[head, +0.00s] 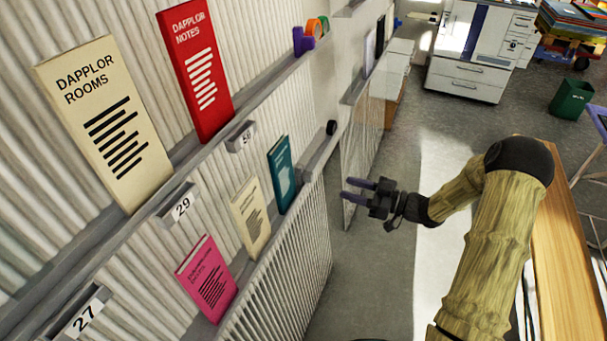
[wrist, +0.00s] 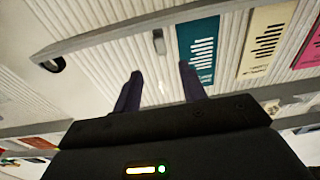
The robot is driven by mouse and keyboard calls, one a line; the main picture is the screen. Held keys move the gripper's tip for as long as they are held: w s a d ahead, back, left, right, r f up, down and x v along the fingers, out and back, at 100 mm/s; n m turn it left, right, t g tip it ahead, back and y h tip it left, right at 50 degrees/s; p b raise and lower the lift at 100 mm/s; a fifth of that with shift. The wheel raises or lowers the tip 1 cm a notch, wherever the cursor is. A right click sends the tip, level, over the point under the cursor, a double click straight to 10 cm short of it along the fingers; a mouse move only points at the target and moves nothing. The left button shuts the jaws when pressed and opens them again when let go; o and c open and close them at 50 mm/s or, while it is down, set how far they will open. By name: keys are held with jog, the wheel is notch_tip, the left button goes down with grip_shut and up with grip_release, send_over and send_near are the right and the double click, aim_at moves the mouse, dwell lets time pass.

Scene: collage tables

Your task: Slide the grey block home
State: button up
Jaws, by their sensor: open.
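The small grey block (wrist: 158,41) shows in the wrist view on a long grey ledge (wrist: 110,38), beside the teal booklet. In the head view it seems to be the pale grey piece (head: 307,176) just right of that booklet, but it is hard to tell from the ledge. My gripper (head: 346,190) is open and empty, with dark fingers pointing left toward the ribbed wall. In the wrist view my gripper (wrist: 160,72) has its two fingers apart, and the block lies beyond the gap between them, not touched.
A teal booklet (head: 283,174), a cream one (head: 250,216) and a pink one (head: 207,278) stand along the lower ledge. A black round piece (head: 331,127) sits at its far end. A wooden table (head: 563,250) is at right; floor (head: 375,260) beneath my gripper is clear.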

aim_at(313, 178)
jog(key=p+x, duration=0.1)
jog(key=x, duration=1.3)
jog(key=shift+w+a, duration=0.1)
jog(key=shift+a, duration=0.2)
grip_shut()
